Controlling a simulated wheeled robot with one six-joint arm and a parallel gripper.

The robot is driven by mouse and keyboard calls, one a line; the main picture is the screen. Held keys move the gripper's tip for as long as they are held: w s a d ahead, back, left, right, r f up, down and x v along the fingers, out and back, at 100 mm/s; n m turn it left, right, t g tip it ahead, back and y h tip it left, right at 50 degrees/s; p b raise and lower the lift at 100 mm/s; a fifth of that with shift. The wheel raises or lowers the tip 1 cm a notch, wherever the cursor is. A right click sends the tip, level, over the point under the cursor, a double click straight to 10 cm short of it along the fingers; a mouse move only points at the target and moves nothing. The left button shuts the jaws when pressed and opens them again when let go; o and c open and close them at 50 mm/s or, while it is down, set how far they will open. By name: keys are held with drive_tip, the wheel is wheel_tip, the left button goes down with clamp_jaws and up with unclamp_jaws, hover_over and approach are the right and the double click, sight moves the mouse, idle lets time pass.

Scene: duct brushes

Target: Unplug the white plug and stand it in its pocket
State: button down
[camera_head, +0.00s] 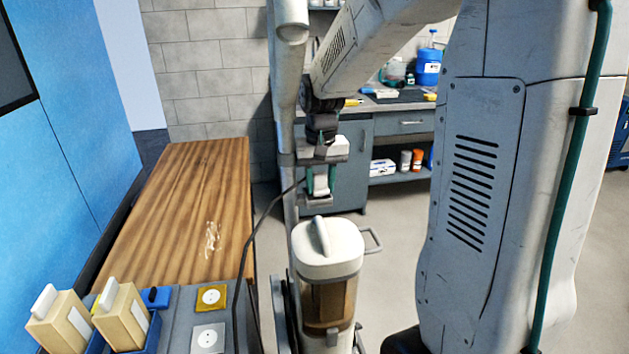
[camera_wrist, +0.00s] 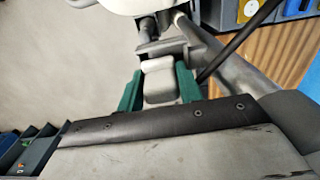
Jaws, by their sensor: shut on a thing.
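My gripper (camera_head: 319,182) has its green fingers closed on the white plug (camera_head: 320,181), in front of a grey upright pole. In the wrist view the white plug (camera_wrist: 159,80) sits between my green fingers (camera_wrist: 158,92). A grey bracket (camera_wrist: 160,48) is right by its far end; I cannot tell whether the plug is seated in it. A dark cable (camera_head: 268,212) runs from beside the grip down to the left. At the lower left are a yellow-framed socket plate (camera_head: 211,298), a white socket plate (camera_head: 208,339) and a blue holder (camera_head: 155,298). I cannot tell which pocket is the plug's.
Two cream blocks (camera_head: 57,323) stand in blue holders at the lower left. A canister with a white lid (camera_head: 328,248) stands just below my gripper. A wooden bench top (camera_head: 180,210) lies to the left, mostly clear. A grey workbench (camera_head: 400,104) with bottles is behind.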

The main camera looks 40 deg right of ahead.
drive_tip(key=shift+s+a+f, duration=0.15)
drive_tip(key=shift+s+f, duration=0.05)
drive_tip(key=shift+f, duration=0.3)
drive_tip(key=shift+r, duration=0.1)
drive_tip(key=shift+w+r, duration=0.2)
drive_tip(key=shift+r, duration=0.7)
drive_tip(key=shift+f, duration=0.15)
